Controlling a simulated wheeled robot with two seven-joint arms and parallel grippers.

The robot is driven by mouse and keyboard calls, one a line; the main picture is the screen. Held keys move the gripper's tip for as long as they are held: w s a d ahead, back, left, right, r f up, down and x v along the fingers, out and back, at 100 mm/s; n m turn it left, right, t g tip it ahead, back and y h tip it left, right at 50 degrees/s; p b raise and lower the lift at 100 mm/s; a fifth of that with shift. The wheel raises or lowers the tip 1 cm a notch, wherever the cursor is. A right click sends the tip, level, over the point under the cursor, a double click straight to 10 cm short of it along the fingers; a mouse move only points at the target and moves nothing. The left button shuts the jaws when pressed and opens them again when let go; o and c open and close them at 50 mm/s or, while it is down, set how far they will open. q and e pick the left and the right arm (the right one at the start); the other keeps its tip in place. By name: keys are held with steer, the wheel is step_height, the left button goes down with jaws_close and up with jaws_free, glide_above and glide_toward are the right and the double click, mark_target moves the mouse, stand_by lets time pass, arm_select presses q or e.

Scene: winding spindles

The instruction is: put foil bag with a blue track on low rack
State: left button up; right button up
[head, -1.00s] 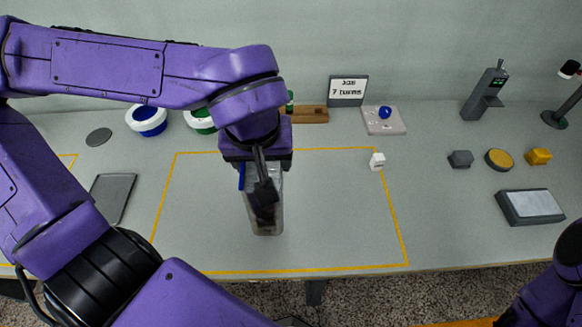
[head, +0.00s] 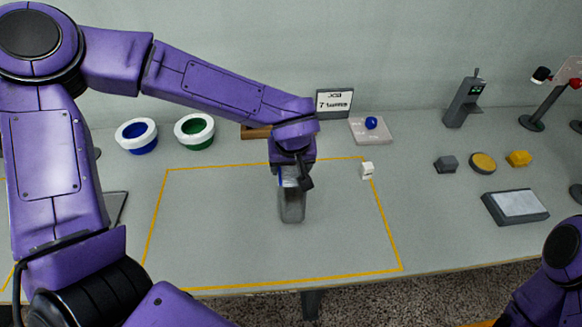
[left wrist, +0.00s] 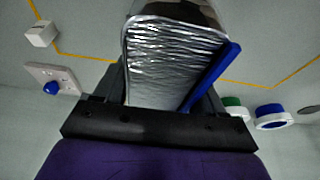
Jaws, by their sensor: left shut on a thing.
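The foil bag (head: 291,205) is silvery grey and hangs upright below my left gripper (head: 292,178) in the head view. My left gripper is shut on it, over the yellow-outlined area of the bench. In the left wrist view the crinkled foil bag (left wrist: 165,65) fills the space between the fingers, with a blue track (left wrist: 213,77) along one edge. Whether the bag's lower end touches the bench I cannot tell. I do not recognise a low rack in these views. My right gripper is out of view; only part of my right arm shows at the lower right.
A white cube (head: 366,170) lies by the outline's right side. Behind stand a blue-centred ring (head: 137,135), a green-centred ring (head: 195,131), a sign (head: 335,103) and a plate with a blue knob (head: 371,130). Several small items sit at right.

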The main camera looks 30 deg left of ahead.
arm_select(q)
steer(key=shift+f, duration=0.6)
steer(key=o, duration=1.6)
steer(key=shift+f, duration=0.1)
